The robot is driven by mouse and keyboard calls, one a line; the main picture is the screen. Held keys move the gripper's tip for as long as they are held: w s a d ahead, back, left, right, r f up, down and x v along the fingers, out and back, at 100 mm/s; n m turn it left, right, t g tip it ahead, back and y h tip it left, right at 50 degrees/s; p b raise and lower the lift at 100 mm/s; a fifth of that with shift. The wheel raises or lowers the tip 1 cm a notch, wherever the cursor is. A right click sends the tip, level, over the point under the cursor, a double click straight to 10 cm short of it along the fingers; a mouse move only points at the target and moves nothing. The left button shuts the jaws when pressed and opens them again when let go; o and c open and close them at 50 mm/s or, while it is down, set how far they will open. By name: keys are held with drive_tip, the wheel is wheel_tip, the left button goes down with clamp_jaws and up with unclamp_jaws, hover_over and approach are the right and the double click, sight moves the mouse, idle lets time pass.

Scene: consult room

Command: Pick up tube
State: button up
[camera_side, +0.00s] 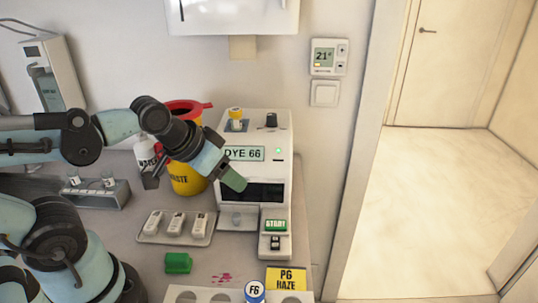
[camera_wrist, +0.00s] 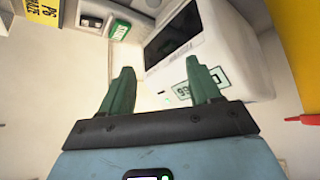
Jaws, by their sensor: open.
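My gripper (camera_side: 232,179) hangs in front of the white analyser; its two green fingers stand apart and empty in the wrist view (camera_wrist: 160,80). Small clear tubes (camera_side: 75,179) (camera_side: 108,179) stand in a grey rack (camera_side: 95,196) at the left, away from my gripper. A yellow-capped container (camera_side: 236,114) sits on top of the analyser. I cannot tell which one is the task's tube.
The analyser (camera_side: 270,140) reads DYE 66 and has a dark window. A yellow waste bin (camera_side: 187,183) stands behind my gripper. A tray with several white cassettes (camera_side: 177,227), a green block (camera_side: 178,263), a START button (camera_side: 275,225) and a yellow sign (camera_side: 287,279) are nearby.

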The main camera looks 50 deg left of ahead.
drive_tip(key=n+g, duration=0.2)
drive_tip(key=g, duration=0.4)
approach(235, 109)
drive_tip(key=shift+w+d, duration=0.25)
drive_tip(key=shift+w, duration=0.15)
drive_tip(key=shift+g, duration=0.6)
drive_tip(key=f, duration=0.4)
drive_tip(key=a+f, duration=0.1)
drive_tip(key=f, duration=0.1)
drive_tip(key=shift+w, duration=0.15)
drive_tip(key=shift+d+f, duration=0.15)
drive_tip(key=shift+f, duration=1.2)
drive_tip(key=shift+d+f, duration=0.15)
drive_tip(key=shift+f, duration=1.15)
